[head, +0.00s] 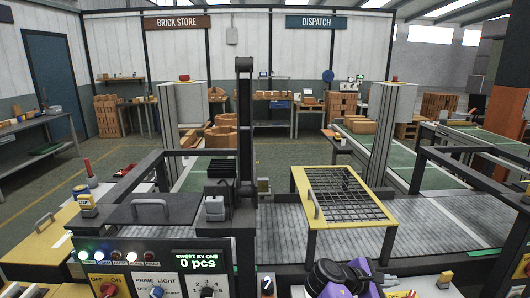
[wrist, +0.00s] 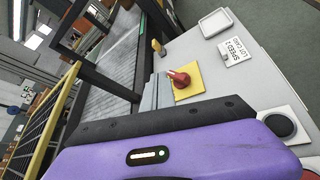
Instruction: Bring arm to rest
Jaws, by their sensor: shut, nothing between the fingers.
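My gripper shows in the wrist view (wrist: 156,90) as two narrow grey fingers lying together, beyond a black band and the purple hand body with a lit indicator. The fingers are shut with nothing between them. They are over the grey panel, beside a red rotary knob (wrist: 180,78) on a yellow plate; I cannot tell whether they touch it. In the head view, purple and black parts of my arm are low at the bottom edge, right of centre, and the fingers cannot be made out there.
A control panel (head: 150,270) with lit lamps and a "0 pcs" display fills the front left. A yellow-framed mesh guard (head: 342,194) stands over the grey conveyor (head: 440,225). A black post (head: 245,130) rises at centre. The wrist view shows a lot card (wrist: 231,46) and white tray (wrist: 216,22).

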